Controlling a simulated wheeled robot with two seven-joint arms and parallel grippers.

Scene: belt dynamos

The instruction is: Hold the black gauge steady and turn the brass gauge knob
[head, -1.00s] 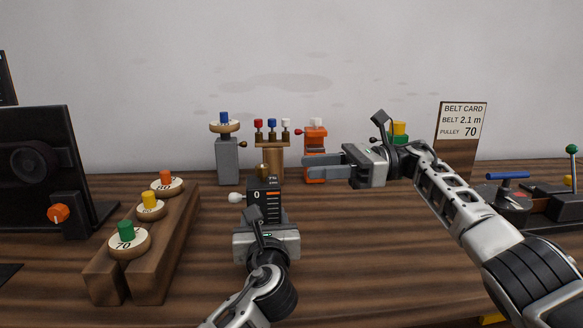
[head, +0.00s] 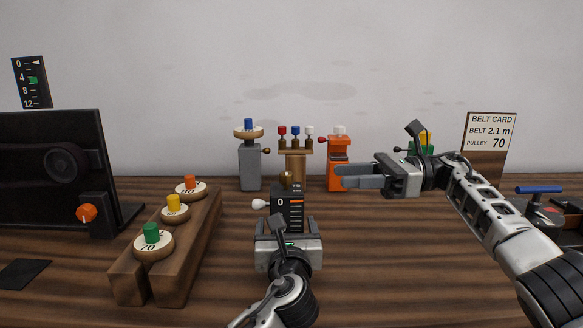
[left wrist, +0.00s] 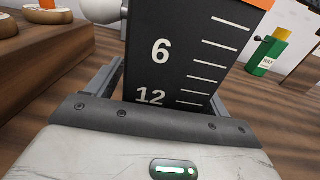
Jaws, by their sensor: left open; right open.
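The black gauge (head: 291,196) stands upright on the table in the middle, with a white scale, an orange band near its top and a white knob (head: 259,203) on its left side. A brass knob (head: 286,178) shows just above its top. My left gripper (head: 289,236) is low at the gauge's near side. In the left wrist view the gauge (left wrist: 180,55) stands between the spread fingers; contact cannot be told. My right gripper (head: 350,176) is open and empty, right of and a little above the gauge, pointing left.
A wooden rack (head: 190,255) with several pulleys stands left, beside a black machine (head: 50,190) with an orange knob. Behind the gauge are a grey post (head: 250,168), a wooden stand with small knobs (head: 295,152) and an orange device (head: 339,152). The front right table is clear.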

